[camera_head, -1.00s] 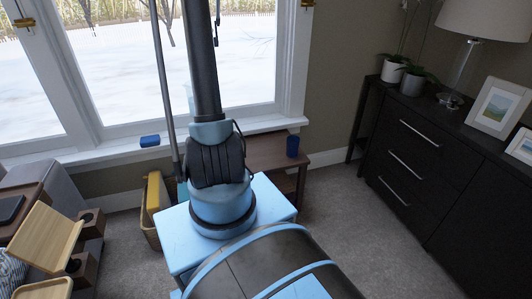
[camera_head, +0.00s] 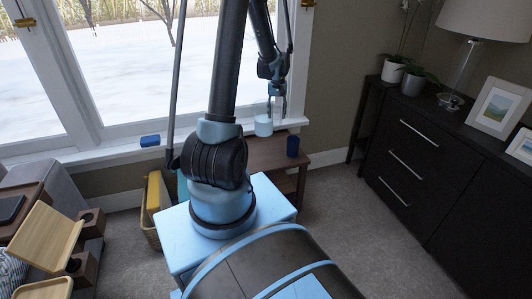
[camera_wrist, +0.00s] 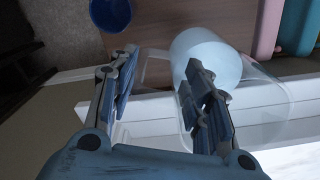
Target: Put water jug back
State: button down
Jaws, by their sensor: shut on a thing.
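My gripper (camera_wrist: 160,72) has its fingers around the handle side of a clear water jug (camera_wrist: 265,105) with pale blue water in its lower part. In the head view, the jug (camera_head: 263,126) hangs from my gripper (camera_head: 276,93) in front of the window sill, over or close to the back of a small brown side table (camera_head: 264,145). I cannot tell whether its base touches the table. A dark blue cup (camera_head: 292,146) stands on the table, right of the jug. The cup (camera_wrist: 110,12) also shows at the wrist view's top edge.
A window sill (camera_head: 100,154) with a small blue block (camera_head: 150,141) runs behind. A basket (camera_head: 151,210) stands left of the table. A dark dresser (camera_head: 430,165) is at the right, with carpet between. Pink (camera_wrist: 268,25) and teal (camera_wrist: 297,28) items show in the wrist view.

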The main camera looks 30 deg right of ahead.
jog(key=shift+s+d+f, duration=0.3)
jog(key=shift+s+d, duration=0.15)
jog(key=shift+s, duration=0.25)
notch_tip(320, 180, down, 10)
jog(key=shift+r, duration=0.1)
dwell(0.3)
jog(key=c, duration=0.8)
grip_release()
jog(key=shift+c, duration=0.2)
